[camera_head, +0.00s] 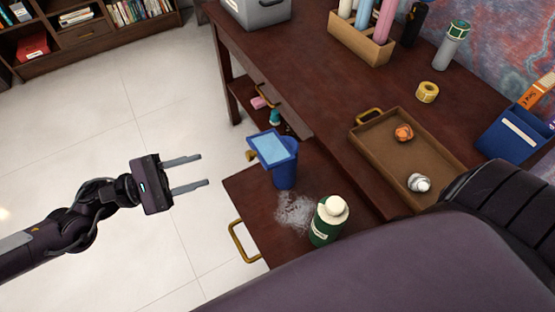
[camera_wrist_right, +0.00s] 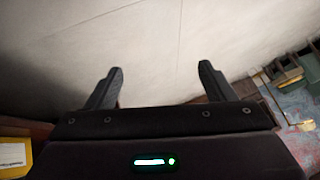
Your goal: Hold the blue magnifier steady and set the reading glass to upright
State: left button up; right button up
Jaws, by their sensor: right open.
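The blue magnifier (camera_head: 286,176) stands on a low dark wood surface in the head view. Its reading glass, a pale blue rectangular pane (camera_head: 272,148) in a blue frame, sits at the top and looks tilted. A gold-coloured knob (camera_head: 251,155) shows at its left side. My left gripper (camera_head: 204,170) is to the left of the magnifier, over the pale floor, with its two fingers apart and empty, pointing towards it without touching. My right gripper (camera_wrist_right: 160,68) is open and empty in the right wrist view, facing a plain pale surface. The magnifier does not show there.
A green bottle with a cream cap (camera_head: 328,220) stands close in front of the magnifier, beside a whitish patch (camera_head: 294,212). A brown tray (camera_head: 376,164) holds an orange and a silvery item. A brass handle (camera_head: 240,242) juts from the low surface. My dark arm covers the lower right.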

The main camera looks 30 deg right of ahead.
aim_at(287, 150)
jog(key=w+a+r+m+t+y, duration=0.2)
jog(key=w+a+r, duration=0.1)
jog(key=a+r, duration=0.4)
jog(key=w+a+r+m+t+y, duration=0.1)
jog(key=w+a+r+m+t, duration=0.2)
jog(key=a+r, duration=0.45)
jog(key=w+d+r+t+h, duration=0.2)
jog(key=w+r+t, duration=0.25)
jog(key=r, duration=0.45)
jog(key=d+r+m+t+h, duration=0.2)
jog(key=d+r+h, duration=0.4)
jog(key=r, duration=0.4)
jog(key=d+r+m+t+h, duration=0.1)
jog(key=d+r+m+h, duration=0.1)
jog(key=d+r+h, duration=0.65)
jog(key=shift+w+d+r+n+g+h, duration=0.3)
jog(key=shift+w+d+g, duration=0.75)
jog(key=shift+d, duration=1.55)
jog(key=shift+w+d+r+n+g+h, duration=0.1)
jog(key=shift+w+d+g+h, duration=0.65)
jog(key=shift+d, duration=1.8)
jog(key=shift+w+d+r+n+g+h, duration=0.1)
jog(key=shift+w+d+r+n+g, duration=0.1)
jog(key=shift+w+d+g, duration=1.8)
jog(key=shift+s+d+t, duration=0.6)
jog(key=shift+s+t, duration=0.05)
jog(key=shift+s, duration=0.05)
